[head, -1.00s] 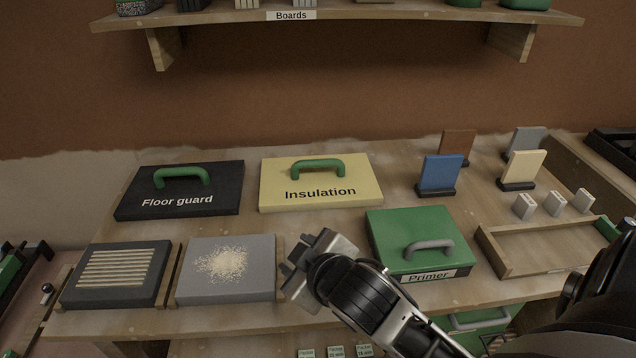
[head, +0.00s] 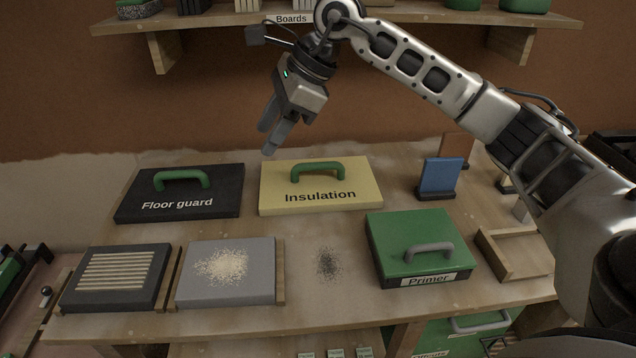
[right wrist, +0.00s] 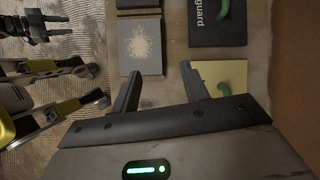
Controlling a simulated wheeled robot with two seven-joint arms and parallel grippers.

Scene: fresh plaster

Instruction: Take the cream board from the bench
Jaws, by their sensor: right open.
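The cream board is not clear to see in the head view; my right arm covers its place on the right of the bench (head: 345,225). My right gripper (head: 269,138) is open and empty, pointing down above the back of the bench, just above and left of the Insulation case. It is far to the left of the small standing boards. Its two parted jaws show in the right wrist view (right wrist: 160,90) with nothing between them. My left gripper (right wrist: 62,25) shows at the upper left of the right wrist view, jaws apart and empty.
The blue board (head: 440,174) stands before a rust board (head: 457,148). The green Primer case (head: 410,235), yellow Insulation case (head: 320,195) and black Floor guard case (head: 190,205) lie on the bench. A shelf (head: 200,20) overhangs behind. A dark speckled patch (head: 327,264) lies on clear bench.

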